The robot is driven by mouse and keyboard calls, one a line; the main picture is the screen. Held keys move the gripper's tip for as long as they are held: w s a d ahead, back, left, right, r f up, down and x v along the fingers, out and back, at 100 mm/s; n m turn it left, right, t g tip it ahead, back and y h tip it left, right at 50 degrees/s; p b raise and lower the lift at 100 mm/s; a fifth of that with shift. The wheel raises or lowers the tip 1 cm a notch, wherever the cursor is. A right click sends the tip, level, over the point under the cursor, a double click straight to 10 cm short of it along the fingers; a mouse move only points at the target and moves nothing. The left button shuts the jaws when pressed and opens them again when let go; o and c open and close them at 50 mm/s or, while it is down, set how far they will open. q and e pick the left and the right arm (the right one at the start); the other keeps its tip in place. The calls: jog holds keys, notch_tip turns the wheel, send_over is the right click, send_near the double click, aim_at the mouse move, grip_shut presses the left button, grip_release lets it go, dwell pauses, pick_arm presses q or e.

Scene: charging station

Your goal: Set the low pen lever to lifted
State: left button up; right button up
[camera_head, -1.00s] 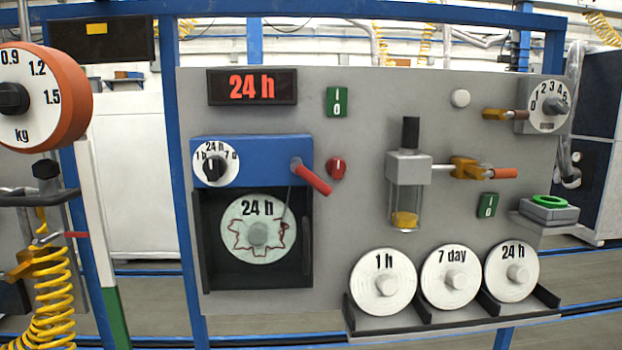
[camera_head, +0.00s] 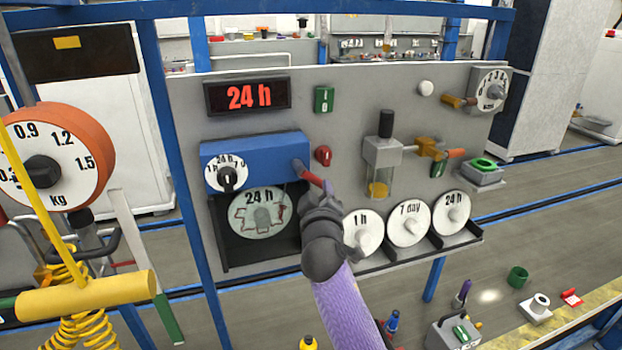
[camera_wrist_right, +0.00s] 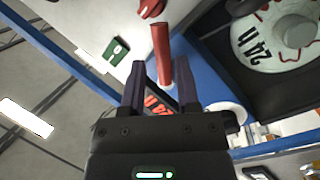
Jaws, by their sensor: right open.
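The pen lever, a red rod (camera_head: 312,176), sticks out from the right end of the blue recorder housing (camera_head: 262,150) and slopes down to the right. My right gripper (camera_head: 320,194) is at the lever's lower end and hides part of it in the head view. In the right wrist view the gripper (camera_wrist_right: 160,72) is open, with the red lever (camera_wrist_right: 161,48) between its two dark fingers and no clear contact. The white 24 h chart disc (camera_head: 262,214) sits below the housing; the right gripper is close to its right side. My left gripper is not in view.
A red knob (camera_head: 323,155) is close above the lever. The 1 h disc (camera_head: 362,232) stands in a rack just right of my right arm, beside the 7 day disc (camera_head: 408,223). A yellow hanging handle (camera_head: 85,295) and an orange scale (camera_head: 85,155) are at the left.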

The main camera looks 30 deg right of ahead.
aim_at(318, 185)
jog(key=shift+x, duration=2.4)
jog(key=shift+a, duration=0.1)
grip_shut()
